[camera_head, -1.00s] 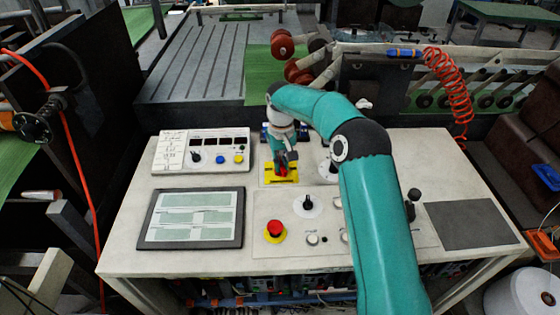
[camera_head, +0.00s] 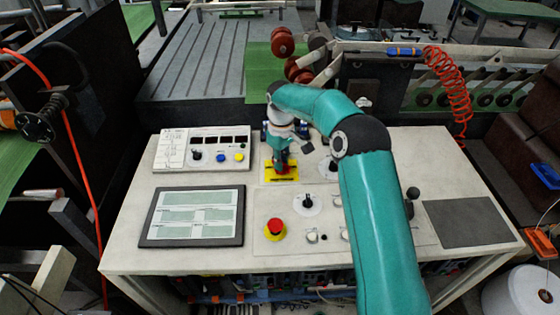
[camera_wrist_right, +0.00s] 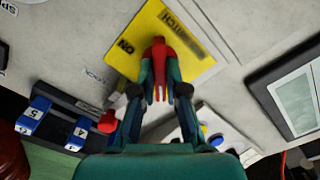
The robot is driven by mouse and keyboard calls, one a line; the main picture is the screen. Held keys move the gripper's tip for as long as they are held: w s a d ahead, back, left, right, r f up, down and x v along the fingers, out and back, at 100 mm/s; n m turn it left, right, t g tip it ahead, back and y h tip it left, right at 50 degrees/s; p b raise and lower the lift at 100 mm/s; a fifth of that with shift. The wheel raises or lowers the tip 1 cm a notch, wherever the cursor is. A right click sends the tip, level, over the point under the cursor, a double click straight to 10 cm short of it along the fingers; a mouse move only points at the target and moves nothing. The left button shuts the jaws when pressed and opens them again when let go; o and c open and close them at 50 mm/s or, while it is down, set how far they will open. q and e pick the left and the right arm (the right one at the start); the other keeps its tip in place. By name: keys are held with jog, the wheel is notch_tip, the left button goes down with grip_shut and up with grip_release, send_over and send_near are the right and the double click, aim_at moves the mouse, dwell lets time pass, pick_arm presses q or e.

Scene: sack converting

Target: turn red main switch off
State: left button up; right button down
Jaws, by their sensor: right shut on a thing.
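The red main switch (camera_wrist_right: 159,52) is a red handle on a yellow plate (camera_wrist_right: 190,35) with black lettering, where "ON" is readable. In the right wrist view my right gripper (camera_wrist_right: 158,85) is shut on the handle, one finger on each side, covering part of it. In the head view the right gripper (camera_head: 281,162) reaches down to the yellow plate (camera_head: 292,179) at the back middle of the console; only a little of the red switch shows there. My left gripper is not in view.
A red emergency button (camera_head: 275,227) on a yellow ring and a black rotary knob (camera_head: 307,201) sit nearer on the console. A display box (camera_head: 204,149) and a tablet-like screen (camera_head: 193,217) lie to the left. Blue numbered blocks (camera_wrist_right: 39,110) are close to the gripper.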

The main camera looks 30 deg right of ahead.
jog(key=shift+w+r, duration=0.2)
jog(key=shift+r, duration=0.05)
jog(key=c, duration=1.2)
grip_release()
jog(key=shift+f, duration=0.1)
jog(key=shift+s, duration=0.1)
notch_tip(320, 180, up, 12)
jog(key=shift+f, duration=0.2)
